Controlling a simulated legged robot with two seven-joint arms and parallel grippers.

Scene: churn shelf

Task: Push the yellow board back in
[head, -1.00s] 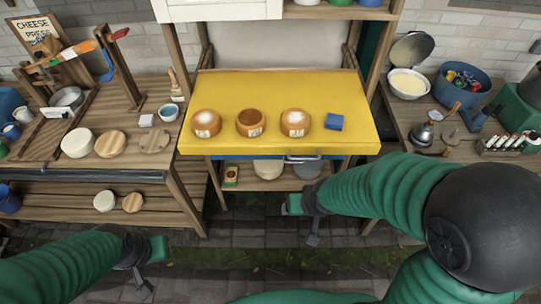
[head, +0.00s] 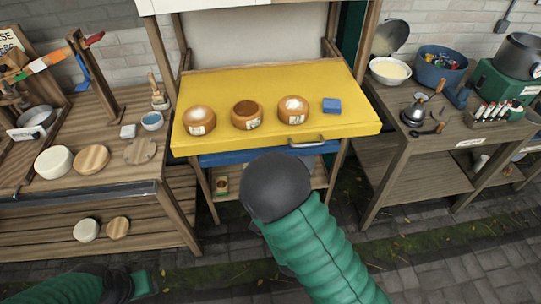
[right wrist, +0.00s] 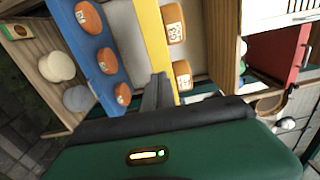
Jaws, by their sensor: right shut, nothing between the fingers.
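The yellow board (head: 280,88) juts out at the front of the middle stand, with a metal handle (head: 307,143) at its front edge. Three round cheeses (head: 246,114) and a blue block (head: 331,105) sit on it. The yellow front edge also shows in the right wrist view (right wrist: 156,38). My right gripper (right wrist: 159,82) is shut and empty, its tips close to that edge; I cannot tell if they touch. In the head view my own arm hides it. My left gripper (head: 142,283) is low at the left, away from the board; its fingers are unclear.
A blue board (right wrist: 92,38) lies under the yellow one and carries several orange cheeses. A wooden table (head: 100,120) with round boards stands at the left. A table with a kettle (head: 414,114) and a blue tub (head: 442,68) stands at the right. Paved floor is clear in front.

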